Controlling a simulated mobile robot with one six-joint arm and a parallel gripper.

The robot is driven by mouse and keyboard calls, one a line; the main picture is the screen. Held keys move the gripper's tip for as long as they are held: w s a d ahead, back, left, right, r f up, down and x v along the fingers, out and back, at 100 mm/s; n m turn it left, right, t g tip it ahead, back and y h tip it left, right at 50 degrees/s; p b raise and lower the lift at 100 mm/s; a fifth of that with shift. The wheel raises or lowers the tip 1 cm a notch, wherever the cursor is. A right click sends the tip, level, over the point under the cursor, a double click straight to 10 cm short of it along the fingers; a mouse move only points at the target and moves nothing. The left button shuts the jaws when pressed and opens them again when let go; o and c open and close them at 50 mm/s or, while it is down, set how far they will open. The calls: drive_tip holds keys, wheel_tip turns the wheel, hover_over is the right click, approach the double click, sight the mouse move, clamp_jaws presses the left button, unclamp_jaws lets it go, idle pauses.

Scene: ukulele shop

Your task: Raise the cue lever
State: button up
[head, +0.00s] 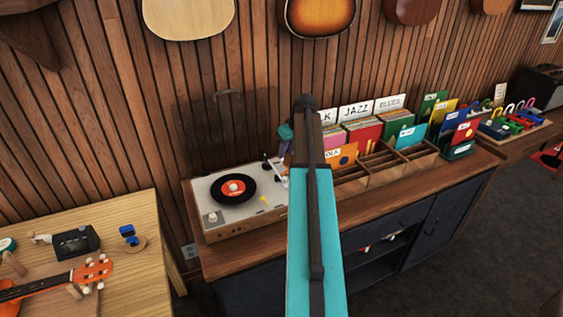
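The record player (225,228) stands at the left end of the long wooden counter. It has a pale top, a wooden base and a clear lid (215,125) standing open. A black record with an orange-red label (236,187) lies on its platter. Small dark and white parts (279,167) show at the player's right rear, close to my arm. I cannot tell the cue lever or its position among them. My teal and black arm (317,240) reaches over the counter and covers the player's right edge. My gripper cannot be made out at the arm's far end.
Wooden record bins (385,166) with coloured sleeves and genre cards stand right of the player. A crate of colourful items (515,125) is farther right. A wooden table (130,215) with an orange ukulele (60,284) is at left. Instruments hang on the slatted wall.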

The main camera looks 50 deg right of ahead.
drive_tip(key=shift+p+x, duration=1.15)
drive_tip(key=shift+x, duration=3)
clamp_jaws()
